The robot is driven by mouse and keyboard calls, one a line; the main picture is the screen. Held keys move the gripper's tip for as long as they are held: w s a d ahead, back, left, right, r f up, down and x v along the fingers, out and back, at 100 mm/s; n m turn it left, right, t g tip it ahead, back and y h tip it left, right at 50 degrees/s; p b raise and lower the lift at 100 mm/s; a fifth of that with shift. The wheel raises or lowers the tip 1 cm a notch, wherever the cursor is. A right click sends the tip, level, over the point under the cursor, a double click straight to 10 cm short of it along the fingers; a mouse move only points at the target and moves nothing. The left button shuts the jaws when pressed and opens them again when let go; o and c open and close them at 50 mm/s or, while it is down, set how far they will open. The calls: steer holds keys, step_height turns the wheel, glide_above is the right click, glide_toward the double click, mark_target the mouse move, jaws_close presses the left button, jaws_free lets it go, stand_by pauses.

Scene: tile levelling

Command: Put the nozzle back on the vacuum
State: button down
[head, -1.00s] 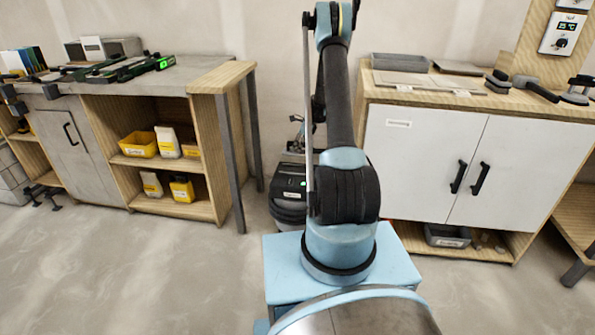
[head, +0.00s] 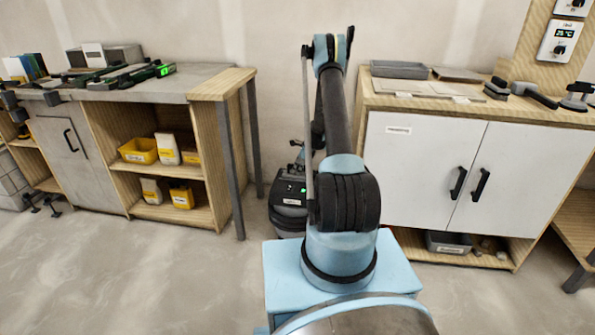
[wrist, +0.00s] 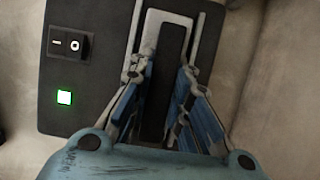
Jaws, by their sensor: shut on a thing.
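The vacuum (head: 289,216) is a dark unit on the floor between the two benches, partly hidden behind my arm. In the wrist view its dark top panel (wrist: 85,113) has a rocker switch and a lit green square. My gripper (wrist: 164,78) is shut on a long black piece, which looks like the nozzle (wrist: 170,50). The black piece lies over a pale grey frame (wrist: 141,28) beside the panel. I cannot tell whether it is seated there or just above. In the head view the gripper is small and mostly hidden by the arm.
A workbench (head: 205,89) with shelves stands on the left, its grey leg close to the vacuum. A white-doored cabinet (head: 425,165) stands on the right. Open floor (head: 130,275) lies in front of the left bench.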

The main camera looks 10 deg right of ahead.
steer(key=c, duration=1.5)
jaws_free()
